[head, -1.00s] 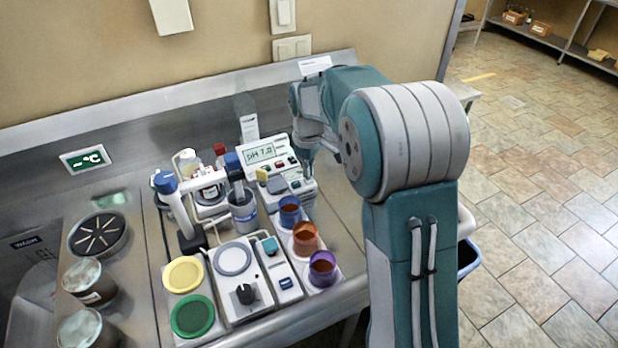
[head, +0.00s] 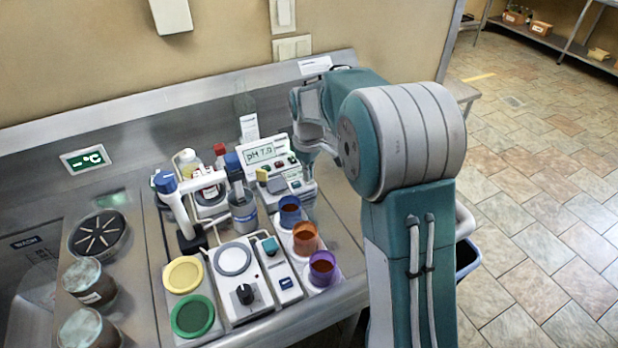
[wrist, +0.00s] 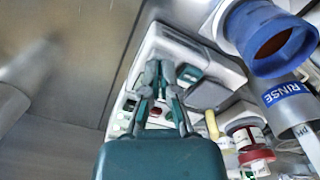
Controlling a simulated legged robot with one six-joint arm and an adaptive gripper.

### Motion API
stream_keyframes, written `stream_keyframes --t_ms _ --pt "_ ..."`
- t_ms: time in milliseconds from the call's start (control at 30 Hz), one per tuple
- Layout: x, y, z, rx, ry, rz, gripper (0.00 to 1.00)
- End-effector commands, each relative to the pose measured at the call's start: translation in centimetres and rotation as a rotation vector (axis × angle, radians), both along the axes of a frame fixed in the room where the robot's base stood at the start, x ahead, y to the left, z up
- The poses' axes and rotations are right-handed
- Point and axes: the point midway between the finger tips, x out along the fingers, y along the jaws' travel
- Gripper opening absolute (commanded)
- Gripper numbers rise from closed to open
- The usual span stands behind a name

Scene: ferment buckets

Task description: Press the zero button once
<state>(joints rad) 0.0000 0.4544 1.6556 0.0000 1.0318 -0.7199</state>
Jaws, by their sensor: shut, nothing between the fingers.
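A pH meter (head: 262,153) with a display reading pH 7.0 and a row of coloured buttons stands at the back of the counter. In front of it is a low white device (head: 297,178), which also shows in the wrist view (wrist: 205,62) with a teal button (wrist: 190,74). I cannot read a zero label on any button. My gripper (head: 308,180) points down at the right side of this device. In the wrist view the closed, empty fingers (wrist: 160,70) appear just left of the teal button; contact cannot be judged.
Blue (head: 290,211), orange (head: 305,238) and purple (head: 322,268) cups stand in front of the device. A rinse beaker (head: 243,212) and an electrode arm (head: 203,181) are to the left. A stirrer (head: 240,285) is nearer. Bare counter (head: 340,235) lies to the right.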

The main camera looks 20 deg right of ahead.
Motion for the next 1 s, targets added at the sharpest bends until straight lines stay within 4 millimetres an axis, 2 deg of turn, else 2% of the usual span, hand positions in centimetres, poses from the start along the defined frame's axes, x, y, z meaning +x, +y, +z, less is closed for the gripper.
stream_keyframes --t_ms 733,1000 --pt "0.0 0.0 5.2 0.001 -0.002 0.0 0.0" --pt "0.0 0.0 5.6 0.0 0.0 0.0 0.0"
